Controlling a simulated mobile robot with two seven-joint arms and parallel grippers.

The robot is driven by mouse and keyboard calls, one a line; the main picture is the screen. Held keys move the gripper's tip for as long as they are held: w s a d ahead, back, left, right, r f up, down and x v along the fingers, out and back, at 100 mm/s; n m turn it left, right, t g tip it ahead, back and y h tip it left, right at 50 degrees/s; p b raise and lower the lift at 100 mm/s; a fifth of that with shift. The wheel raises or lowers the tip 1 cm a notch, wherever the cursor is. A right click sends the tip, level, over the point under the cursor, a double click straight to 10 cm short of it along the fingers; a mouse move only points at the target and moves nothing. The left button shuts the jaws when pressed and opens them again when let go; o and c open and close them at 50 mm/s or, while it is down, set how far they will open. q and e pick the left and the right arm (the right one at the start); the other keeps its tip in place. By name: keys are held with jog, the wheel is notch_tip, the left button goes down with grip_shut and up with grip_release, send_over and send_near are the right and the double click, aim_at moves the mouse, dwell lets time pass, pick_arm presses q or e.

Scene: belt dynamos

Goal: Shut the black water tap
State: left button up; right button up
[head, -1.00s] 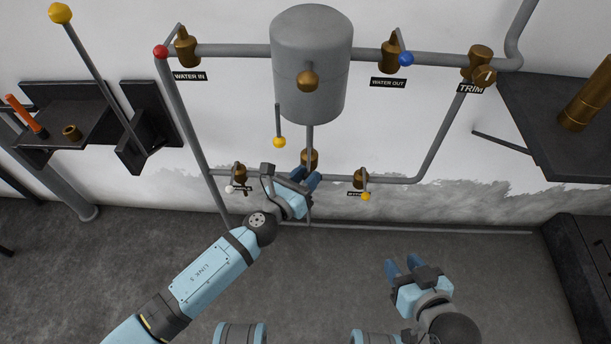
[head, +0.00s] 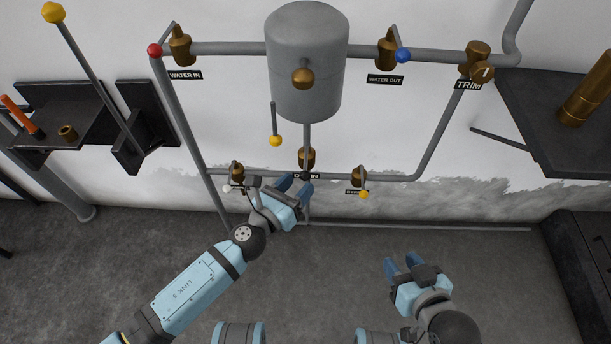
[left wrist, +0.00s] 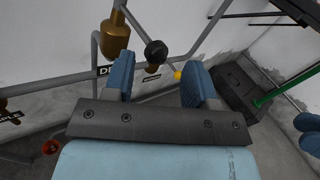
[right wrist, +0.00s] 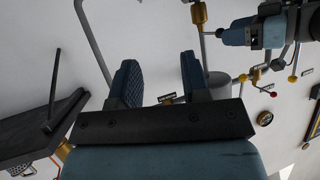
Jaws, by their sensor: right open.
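The black tap is a brass valve (head: 307,158) on the pipe below the grey tank. Its black ball knob (head: 305,175) shows in front of the DRAIN label, just beyond my left fingertips. In the left wrist view the black knob (left wrist: 156,52) appears in the gap between the spread fingers, near the brass valve body (left wrist: 115,40). I cannot tell whether the fingers touch it. The tap's lever is mostly hidden behind the knob. My left gripper (head: 294,188) is open and empty. My right gripper (head: 402,264) is open and empty, low and away from the wall.
Taps with a white knob (head: 227,188) and a yellow knob (head: 364,195) flank the black one on the lower pipe. A yellow-ended rod (head: 275,140) hangs just above. Dark shelves stand left (head: 60,115) and right (head: 560,120). The floor between is clear.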

pick_arm(q)
jog(key=b+v, duration=0.2)
jog(key=v, duration=0.7)
jog(key=shift+s, duration=0.3)
pick_arm(e)
jog(key=shift+w+a+r+t+y, duration=0.15)
jog(key=shift+w+a+r+t, duration=0.2)
jog(key=shift+r, duration=0.2)
jog(key=shift+w+a+r+t+y, duration=0.2)
jog(key=shift+w+r+t, duration=0.15)
jog(key=shift+r, duration=0.2)
pick_arm(q)
jog(key=shift+a, duration=0.15)
pick_arm(e)
jog(key=shift+s+f, duration=0.15)
